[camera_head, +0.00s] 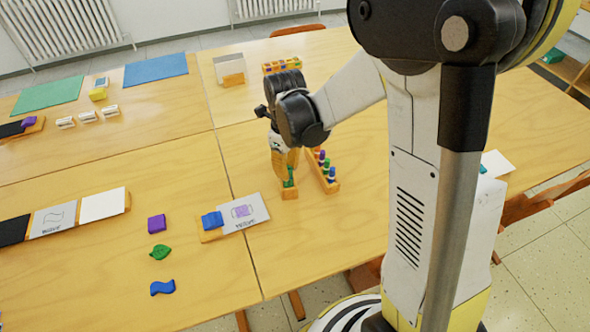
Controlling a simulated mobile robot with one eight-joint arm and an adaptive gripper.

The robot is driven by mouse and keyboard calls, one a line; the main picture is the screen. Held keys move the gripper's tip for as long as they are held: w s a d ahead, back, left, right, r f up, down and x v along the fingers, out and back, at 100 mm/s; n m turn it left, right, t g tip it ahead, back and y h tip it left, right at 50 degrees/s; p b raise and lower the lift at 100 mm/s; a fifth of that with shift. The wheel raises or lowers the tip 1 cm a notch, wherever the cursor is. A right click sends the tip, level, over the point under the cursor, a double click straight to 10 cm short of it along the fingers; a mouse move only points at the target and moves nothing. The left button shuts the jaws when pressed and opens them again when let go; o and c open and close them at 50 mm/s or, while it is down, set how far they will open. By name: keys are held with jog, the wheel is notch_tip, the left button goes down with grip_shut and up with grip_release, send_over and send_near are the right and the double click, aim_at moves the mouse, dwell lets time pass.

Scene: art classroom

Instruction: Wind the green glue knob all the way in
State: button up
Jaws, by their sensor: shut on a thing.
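My gripper (287,160) points down over the table and is shut on the green glue knob (289,180). The knob shows as a green piece just below the fingers, on a small wooden block (289,193). The fingers hide its upper part, so I cannot tell how far in it is wound. A wooden rack (331,186) with several coloured knobs, blue, green and purple, stands just right of the block, close to my gripper.
A blue piece on a wooden holder (210,236) with a picture card (243,213) lies to the left. Purple (157,223), green (160,252) and blue (163,287) shapes lie further left. Another coloured rack (282,65) stands at the back. The table front right of the block is clear.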

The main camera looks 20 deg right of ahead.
jog(key=n, duration=0.3)
jog(key=shift+n, duration=0.4)
jog(key=n, duration=0.4)
jog(key=shift+n, duration=0.3)
jog(key=o, duration=1.6)
jog(key=m+b, duration=0.1)
jog(key=m, duration=0.5)
jog(key=shift+m, duration=0.3)
jog(key=m, duration=0.5)
jog(key=shift+w, duration=0.55)
